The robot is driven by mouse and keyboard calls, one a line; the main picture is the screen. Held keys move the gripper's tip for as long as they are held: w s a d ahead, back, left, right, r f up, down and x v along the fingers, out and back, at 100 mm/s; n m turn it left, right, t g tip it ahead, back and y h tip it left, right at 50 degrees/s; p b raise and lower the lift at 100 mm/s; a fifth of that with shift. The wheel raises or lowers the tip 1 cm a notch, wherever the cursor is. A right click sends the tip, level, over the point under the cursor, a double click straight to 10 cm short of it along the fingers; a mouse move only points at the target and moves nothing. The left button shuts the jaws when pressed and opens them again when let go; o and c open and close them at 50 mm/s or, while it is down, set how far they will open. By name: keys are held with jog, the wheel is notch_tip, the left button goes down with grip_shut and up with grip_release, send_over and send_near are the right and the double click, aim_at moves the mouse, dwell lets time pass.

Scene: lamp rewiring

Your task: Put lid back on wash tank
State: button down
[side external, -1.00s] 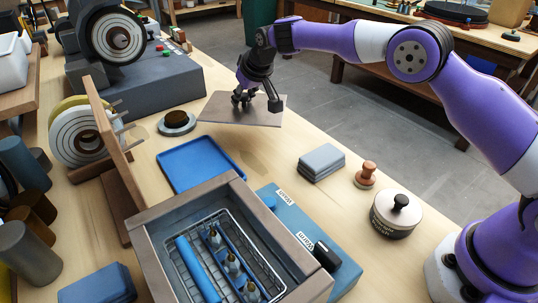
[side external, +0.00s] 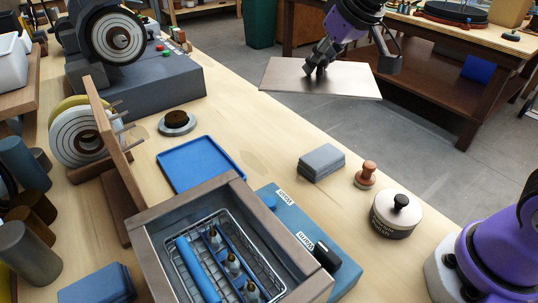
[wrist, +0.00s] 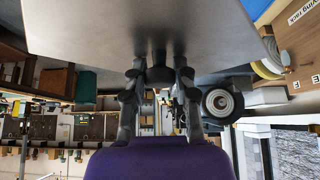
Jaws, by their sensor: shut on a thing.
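The lid is a flat grey metal plate (side external: 322,79), held in the air beyond the bench's far right edge, roughly level. My gripper (side external: 318,70) is shut on it from above; the grip point itself is partly hidden. In the wrist view the lid (wrist: 145,22) fills the top, with my gripper (wrist: 160,68) against it. The wash tank (side external: 152,232) stands open at the front of the bench. Inside it a wire basket (side external: 180,272) holds a blue roll and several small metal fittings. The lid is well apart from the tank.
A blue tray (side external: 200,164), grey cloths (side external: 321,160), a wooden-handled stamp (side external: 366,175) and a round lidded tin (side external: 396,213) lie near the tank.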

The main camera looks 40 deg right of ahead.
aim_at(367, 92)
jog(key=s, duration=0.1)
jog(key=s+d, duration=0.1)
jog(key=s, duration=0.3)
jog(key=shift+d, duration=0.25)
jog(key=s+f, duration=0.3)
jog(key=shift+s+f, duration=0.25)
jog(key=shift+f, duration=0.1)
jog(key=s+a+r+n+g+y, duration=0.15)
jog(key=a+n, duration=0.25)
jog(key=a, duration=0.6)
jog(key=s+a+r+n+g+y, duration=0.1)
jog(key=s+a+n+y, duration=0.3)
jog(key=a, duration=0.6)
jog(key=a+r+n+g+y, duration=0.15)
jog(key=a+n, duration=0.35)
jog(key=a, duration=0.5)
notch_tip(367, 92, down, 7)
jog(key=h, duration=0.1)
jog(key=shift+a+f, duration=0.15)
jog(key=shift+f, duration=0.3)
jog(key=c, duration=0.6)
grip_release()
